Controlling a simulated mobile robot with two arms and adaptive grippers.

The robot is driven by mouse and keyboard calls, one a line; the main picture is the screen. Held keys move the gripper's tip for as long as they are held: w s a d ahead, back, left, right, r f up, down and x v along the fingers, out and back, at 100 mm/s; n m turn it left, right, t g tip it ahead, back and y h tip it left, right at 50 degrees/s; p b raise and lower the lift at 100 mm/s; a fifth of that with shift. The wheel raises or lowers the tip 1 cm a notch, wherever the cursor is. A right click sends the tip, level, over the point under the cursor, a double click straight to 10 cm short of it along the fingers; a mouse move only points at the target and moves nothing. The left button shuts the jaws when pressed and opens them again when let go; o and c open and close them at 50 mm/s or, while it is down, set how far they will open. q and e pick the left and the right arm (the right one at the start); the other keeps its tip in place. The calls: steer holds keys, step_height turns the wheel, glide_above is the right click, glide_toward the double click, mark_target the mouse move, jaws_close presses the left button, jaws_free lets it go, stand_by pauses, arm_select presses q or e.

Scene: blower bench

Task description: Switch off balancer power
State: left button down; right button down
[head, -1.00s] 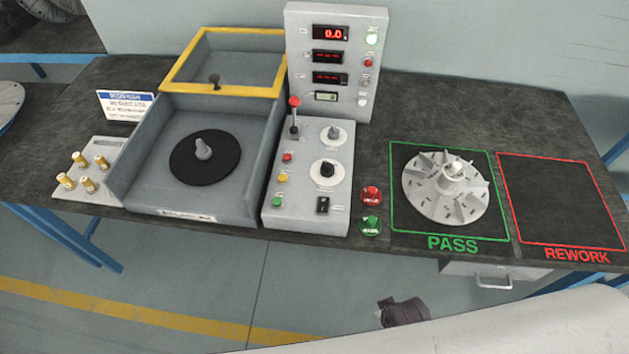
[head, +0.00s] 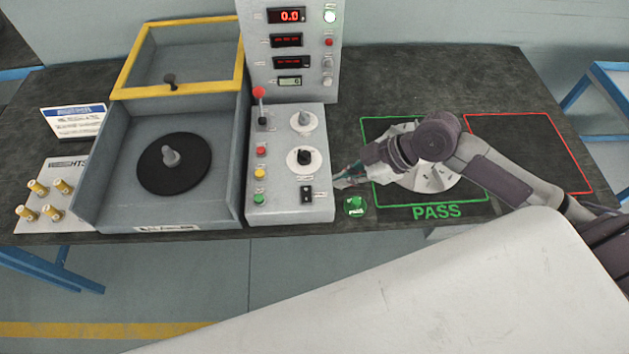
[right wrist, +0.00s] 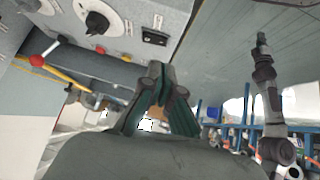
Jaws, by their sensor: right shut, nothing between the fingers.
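The balancer's grey control box (head: 283,140) stands mid-bench. A black rocker switch (head: 307,194) sits low at its right edge; its label is too small to read. The rocker also shows in the right wrist view (right wrist: 155,37). My right gripper (head: 340,182) is shut and empty, just right of the box. In the right wrist view its fingertips (right wrist: 157,70) meet just below the rocker, apparently apart from it. My left gripper (right wrist: 262,40) shows small there; its jaw state is unclear.
A finned impeller (head: 430,178) lies in the green PASS area, partly hidden by my right arm. A knob (head: 304,158) and red-topped lever (head: 259,94) rise from the box. The red-outlined area (head: 530,145) is empty.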

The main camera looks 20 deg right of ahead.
mark_target(303, 189)
arm_select(q)
steer(key=shift+w+a, duration=0.25)
arm_select(e)
steer(key=shift+n+y, duration=0.4)
steer(key=shift+n, duration=0.2)
steer(key=r, duration=0.1)
steer(key=w+d+r, duration=0.1)
steer(key=r, duration=0.2)
steer(key=shift+w+d+r, duration=0.1)
steer(key=shift+w+d, duration=0.2)
steer(key=shift+d, duration=0.05)
